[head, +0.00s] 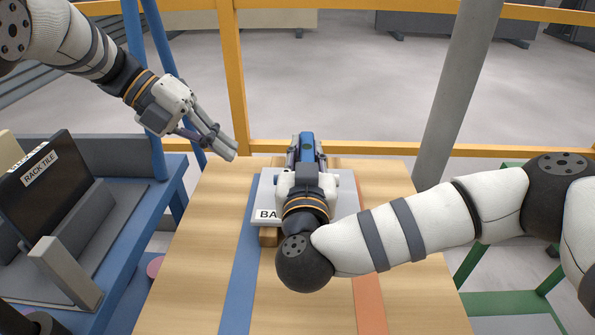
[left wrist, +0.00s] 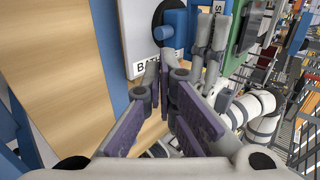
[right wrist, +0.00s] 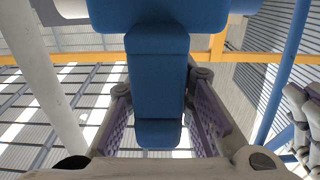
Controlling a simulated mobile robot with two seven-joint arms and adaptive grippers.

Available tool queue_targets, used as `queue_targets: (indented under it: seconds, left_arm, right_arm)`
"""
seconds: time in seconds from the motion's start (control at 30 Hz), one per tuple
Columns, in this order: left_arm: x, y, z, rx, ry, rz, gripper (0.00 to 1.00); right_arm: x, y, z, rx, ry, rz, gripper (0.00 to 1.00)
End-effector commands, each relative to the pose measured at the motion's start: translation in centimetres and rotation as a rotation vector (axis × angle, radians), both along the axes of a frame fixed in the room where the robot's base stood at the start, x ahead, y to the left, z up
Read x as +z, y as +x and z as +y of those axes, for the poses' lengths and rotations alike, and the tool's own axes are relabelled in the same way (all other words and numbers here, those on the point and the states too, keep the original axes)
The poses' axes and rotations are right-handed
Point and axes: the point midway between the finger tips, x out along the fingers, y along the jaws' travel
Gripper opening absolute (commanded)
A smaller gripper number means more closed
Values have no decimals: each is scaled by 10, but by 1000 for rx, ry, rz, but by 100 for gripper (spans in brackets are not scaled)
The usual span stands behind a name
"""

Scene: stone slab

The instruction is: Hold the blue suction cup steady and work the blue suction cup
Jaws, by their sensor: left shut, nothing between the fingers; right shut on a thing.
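The blue suction cup (head: 306,146) is at the far part of the light grey slab (head: 347,197), mostly hidden by my right gripper (head: 306,160) in the head view. In the right wrist view its blue body (right wrist: 158,75) fills the space between the fingers, which are shut on it. In the left wrist view, its blue handle (left wrist: 176,22) shows beside a black disc on the slab. My left gripper (head: 232,153) is shut and empty, apart from the cup, up and to the left of the slab.
The slab, with a partly covered label, rests on wood blocks (head: 268,237) on the wooden table (head: 205,240). A blue stand with a rack tile (head: 45,180) is at left. Yellow rails (head: 390,150) and a grey post (head: 455,90) stand behind.

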Motion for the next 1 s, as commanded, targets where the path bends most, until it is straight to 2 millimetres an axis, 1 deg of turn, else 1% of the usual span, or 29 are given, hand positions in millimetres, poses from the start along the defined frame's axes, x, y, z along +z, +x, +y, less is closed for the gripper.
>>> queue_targets:
  seconds: [0.17, 0.3, 0.53, 0.67, 0.9, 1.0]
  left_arm:
    - [0, 0, 1, 1, 0, 0, 0]
    - [-1, -1, 22, 15, -6, 0, 0]
    - [-2, -2, 20, 12, -5, 0, 0]
    - [-12, -2, 9, 11, -6, 1, 0]
    - [-46, -2, -27, 11, -5, 2, 0]
    - [-56, -2, -39, 11, -6, 2, 0]
  right_arm:
    - [0, 0, 0, -1, 0, -1, 0]
    - [0, 0, 0, -1, 0, -1, 0]
    - [0, 0, 0, 0, 0, -1, 0]
    - [0, 0, 0, 0, 0, -1, 0]
    - [1, 0, 0, 0, 1, -1, 0]
    - [1, 0, 0, 0, 1, -1, 0]
